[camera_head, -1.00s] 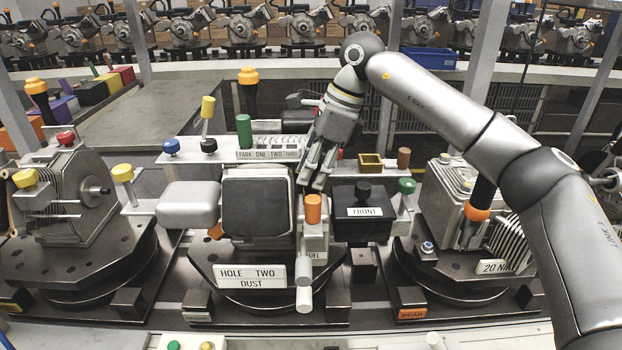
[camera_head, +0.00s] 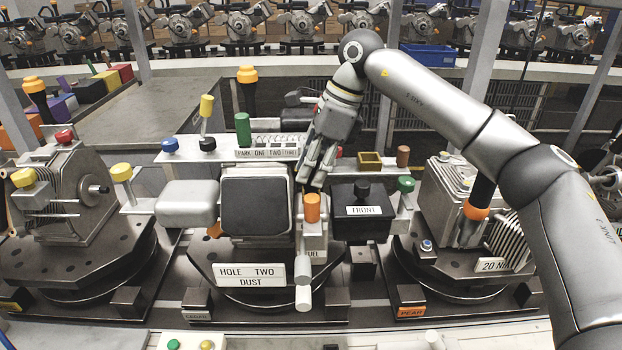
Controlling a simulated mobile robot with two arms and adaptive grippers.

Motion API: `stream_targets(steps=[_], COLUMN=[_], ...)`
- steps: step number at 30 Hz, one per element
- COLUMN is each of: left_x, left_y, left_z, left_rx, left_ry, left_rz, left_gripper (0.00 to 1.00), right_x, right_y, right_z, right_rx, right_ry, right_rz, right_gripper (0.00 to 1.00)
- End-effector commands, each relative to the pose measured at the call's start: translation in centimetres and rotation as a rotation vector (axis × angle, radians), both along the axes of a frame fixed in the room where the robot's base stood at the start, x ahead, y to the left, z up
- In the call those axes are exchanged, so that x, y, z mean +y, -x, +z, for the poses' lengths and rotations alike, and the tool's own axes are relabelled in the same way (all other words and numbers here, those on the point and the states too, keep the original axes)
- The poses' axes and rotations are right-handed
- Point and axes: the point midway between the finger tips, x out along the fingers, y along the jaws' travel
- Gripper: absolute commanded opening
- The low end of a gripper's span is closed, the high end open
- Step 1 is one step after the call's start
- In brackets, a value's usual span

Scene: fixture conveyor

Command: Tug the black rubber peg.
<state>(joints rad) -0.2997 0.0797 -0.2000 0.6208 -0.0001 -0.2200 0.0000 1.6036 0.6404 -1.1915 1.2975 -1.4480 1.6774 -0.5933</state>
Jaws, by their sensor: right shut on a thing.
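My right gripper (camera_head: 317,176) reaches down from the upper right, just behind the orange peg (camera_head: 312,207) and right of the dark square pad (camera_head: 255,204). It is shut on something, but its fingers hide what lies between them. I cannot make out a black rubber peg there. A black knob (camera_head: 363,188) stands on the dark box labelled FRONT, to the right of and apart from the fingers. Another black knob (camera_head: 208,144) sits on the rail to the left. My left gripper is not in view.
A green peg (camera_head: 243,130) and yellow-topped lever (camera_head: 207,107) stand behind the pad. A gold open box (camera_head: 370,161) and brown peg (camera_head: 403,157) sit right of my gripper. Finned housings flank the fixture. A conveyor of engines crosses the back.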

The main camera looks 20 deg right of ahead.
Motion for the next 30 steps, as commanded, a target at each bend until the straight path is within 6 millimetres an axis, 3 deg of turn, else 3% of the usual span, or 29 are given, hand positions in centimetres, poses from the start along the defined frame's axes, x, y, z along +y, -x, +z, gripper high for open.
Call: stream_targets(steps=[8,9,15,25,30], left_x=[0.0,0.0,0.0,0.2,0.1], left_y=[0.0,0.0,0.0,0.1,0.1], left_z=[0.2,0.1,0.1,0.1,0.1], left_rx=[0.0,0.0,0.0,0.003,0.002], left_ry=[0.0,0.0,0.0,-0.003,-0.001], left_rz=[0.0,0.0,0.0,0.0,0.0], left_gripper=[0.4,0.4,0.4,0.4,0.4], right_x=[0.1,0.1,0.0,-0.1,-0.7], right_y=[0.0,0.0,0.0,0.0,0.1], right_z=[0.2,0.2,0.1,0.2,2.3], right_rx=[-0.006,-0.006,-0.004,-0.002,-0.006], right_ry=[-0.005,-0.005,-0.003,-0.001,-0.002], right_rz=[0.0,0.0,0.0,-0.001,-0.001], right_gripper=[0.0,0.3,0.52,0.52,0.52])
